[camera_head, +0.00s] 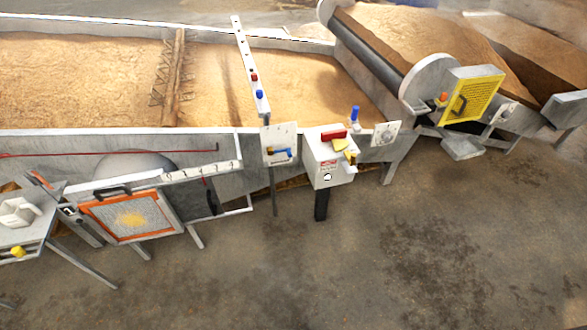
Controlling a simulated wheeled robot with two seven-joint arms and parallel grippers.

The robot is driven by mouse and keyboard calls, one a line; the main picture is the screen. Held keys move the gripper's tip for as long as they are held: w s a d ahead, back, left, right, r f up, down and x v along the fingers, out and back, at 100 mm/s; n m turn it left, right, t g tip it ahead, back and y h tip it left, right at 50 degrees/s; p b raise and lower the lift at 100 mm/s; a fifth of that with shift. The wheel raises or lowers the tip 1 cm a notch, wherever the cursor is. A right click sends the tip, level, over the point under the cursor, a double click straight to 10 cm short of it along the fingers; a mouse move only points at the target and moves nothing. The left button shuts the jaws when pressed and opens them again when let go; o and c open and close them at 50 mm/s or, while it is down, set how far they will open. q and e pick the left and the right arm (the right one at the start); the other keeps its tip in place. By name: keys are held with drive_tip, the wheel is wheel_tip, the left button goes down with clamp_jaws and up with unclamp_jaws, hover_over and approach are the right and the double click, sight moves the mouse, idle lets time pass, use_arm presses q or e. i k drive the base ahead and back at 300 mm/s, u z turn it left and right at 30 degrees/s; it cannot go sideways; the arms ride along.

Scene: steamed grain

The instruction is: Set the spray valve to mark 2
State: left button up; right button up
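A pale plate (283,133) on the front wall of the grain bed carries a blue lever (281,153), which lies roughly sideways. A long rail (247,65) with small red and blue parts rises above this plate. Another blue handle (355,113) stands upright to the right, near a square plate with a round centre (385,133). I cannot tell for certain which of these is the spray valve. The marks are too small to read. Neither of my grippers shows in this view.
A white control box (328,163) with red and yellow parts stands on a dark post. An orange-framed screen (130,217) and a side table (17,233) are at left. A yellow guard (470,95) is at right. The concrete floor in front is clear.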

sight(270, 152)
drive_tip(key=u, duration=1)
drive_tip(key=i, duration=0.4)
